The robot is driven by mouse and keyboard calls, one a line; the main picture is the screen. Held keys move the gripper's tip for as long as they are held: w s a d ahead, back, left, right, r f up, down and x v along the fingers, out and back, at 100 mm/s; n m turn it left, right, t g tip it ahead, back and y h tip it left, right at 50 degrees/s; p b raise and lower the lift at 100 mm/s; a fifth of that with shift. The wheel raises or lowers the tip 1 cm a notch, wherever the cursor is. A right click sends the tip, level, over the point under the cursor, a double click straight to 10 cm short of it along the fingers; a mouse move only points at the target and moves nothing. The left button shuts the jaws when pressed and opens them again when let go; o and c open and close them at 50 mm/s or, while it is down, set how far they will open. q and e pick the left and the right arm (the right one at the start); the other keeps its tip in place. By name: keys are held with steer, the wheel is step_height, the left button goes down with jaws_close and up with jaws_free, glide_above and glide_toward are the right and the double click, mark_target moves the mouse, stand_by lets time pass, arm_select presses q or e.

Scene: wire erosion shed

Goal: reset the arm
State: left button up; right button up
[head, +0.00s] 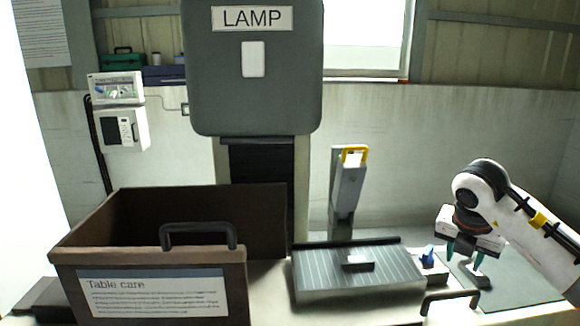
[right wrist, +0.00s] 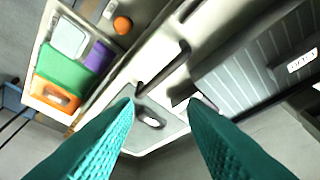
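My right gripper (head: 466,262) reaches down at the right of the head view, over a dark grey mat. Its teal fingers are apart with a clear gap in the right wrist view (right wrist: 162,104). A small grey piece (head: 478,278) shows just below the fingers; I cannot tell whether they touch it. A grey upright arm with a yellow handle (head: 350,155) stands behind the ribbed plate, well left of the gripper. I cannot tell which of these the task calls the arm. My left gripper is not in view.
A brown "Table care" box (head: 150,255) stands at the left front. The ribbed plate (head: 330,280) lies mid-bench, with a blue knob (head: 428,254) at its right. A grey "LAMP" housing (head: 252,100) hangs above. The right wrist view shows a tray with coloured items (right wrist: 65,70).

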steer(key=s+a+f+n+y, duration=0.25)
steer(key=a+y, duration=0.35)
steer(key=a, duration=0.6)
steer(key=s+a+f+n+y, duration=0.1)
steer(key=a+f+n+y, duration=0.4)
steer(key=a, duration=0.7)
steer(key=s+a+r+m+t+y, duration=0.4)
steer(key=s+a+r+m+y, duration=0.15)
steer(key=a+r+y, duration=0.4)
steer(key=w+d+f+m+t+h, duration=0.25)
steer(key=d+m+t+h, duration=1)
steer(key=m, duration=0.75)
steer(key=s+d+f+m+g+h, duration=0.3)
steer(key=d+f+m+h, duration=0.25)
steer(key=f, duration=0.45)
steer(key=s+d+f+m+g, duration=0.2)
steer(key=s+f+g, duration=1.2)
steer(key=s+f, duration=0.75)
step_height(320, 180, down, 24)
steer(key=s, duration=0.3)
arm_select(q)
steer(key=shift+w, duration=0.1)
arm_select(e)
steer(key=s+d+f+g, duration=0.2)
steer(key=s+d+f, duration=0.1)
steer(key=s+f, duration=1.2)
steer(key=shift+s+f, duration=0.2)
steer(key=shift+s, duration=0.2)
